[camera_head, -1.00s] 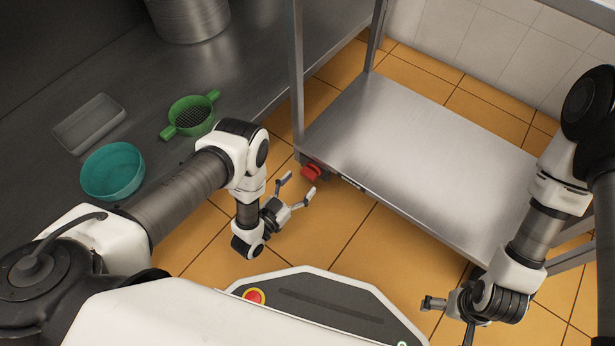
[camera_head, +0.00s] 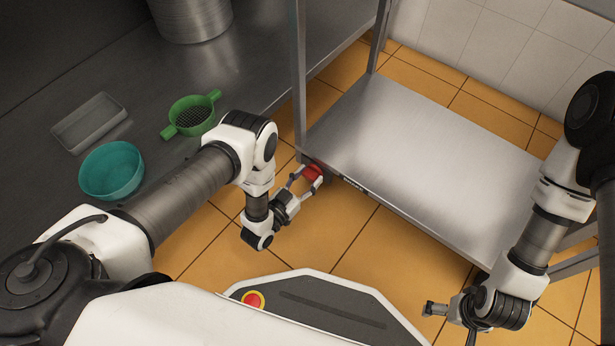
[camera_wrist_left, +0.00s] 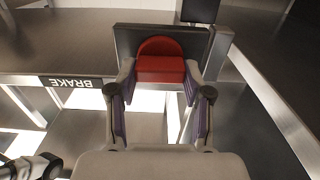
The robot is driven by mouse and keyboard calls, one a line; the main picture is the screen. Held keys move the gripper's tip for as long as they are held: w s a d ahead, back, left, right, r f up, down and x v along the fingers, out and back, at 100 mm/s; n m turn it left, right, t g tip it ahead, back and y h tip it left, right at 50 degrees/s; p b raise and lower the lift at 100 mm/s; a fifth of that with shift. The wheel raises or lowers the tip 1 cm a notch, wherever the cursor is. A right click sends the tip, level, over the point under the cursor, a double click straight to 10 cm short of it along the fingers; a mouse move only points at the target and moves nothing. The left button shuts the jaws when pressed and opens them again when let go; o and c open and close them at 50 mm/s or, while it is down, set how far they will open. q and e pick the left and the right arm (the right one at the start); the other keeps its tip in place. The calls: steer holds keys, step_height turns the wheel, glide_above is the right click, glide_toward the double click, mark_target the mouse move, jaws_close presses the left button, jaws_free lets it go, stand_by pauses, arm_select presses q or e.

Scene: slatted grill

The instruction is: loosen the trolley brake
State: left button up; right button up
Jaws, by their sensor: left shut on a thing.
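The red brake piece (camera_head: 312,172) sits at the near left corner of the steel trolley (camera_head: 420,135), below its shelf edge. In the left wrist view the red piece (camera_wrist_left: 160,62) has a rounded top and stands against a dark plate (camera_wrist_left: 205,45). A black label reading BRAKE (camera_wrist_left: 72,82) is on the trolley edge beside it. My left gripper (camera_head: 305,177) is shut on the red piece, with one finger on each side of it. My right gripper (camera_head: 448,308) is at the lower right, away from the brake; its fingers are too unclear to judge.
Orange floor tiles (camera_head: 340,240) are clear between my base and the trolley.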

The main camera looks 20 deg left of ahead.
arm_select(q)
steer(key=shift+n, duration=0.3)
steer(key=n+p, duration=0.1)
steer(key=n, duration=0.1)
steer(key=shift+r+n, duration=0.1)
steer(key=shift+n, duration=0.3)
steer(key=n+p, duration=0.1)
steer(key=n, duration=0.3)
steer(key=shift+w+a+n, duration=0.1)
steer(key=shift+a+n, duration=0.05)
steer(key=shift+n, duration=0.15)
steer(key=n+p, duration=0.1)
steer(key=n, duration=0.3)
steer(key=shift+f, duration=0.2)
steer(key=shift+f+n, duration=0.1)
steer(key=shift+n, duration=2.1)
steer(key=shift+a, duration=0.1)
steer(key=o, duration=1.2)
steer(key=shift+c, duration=0.2)
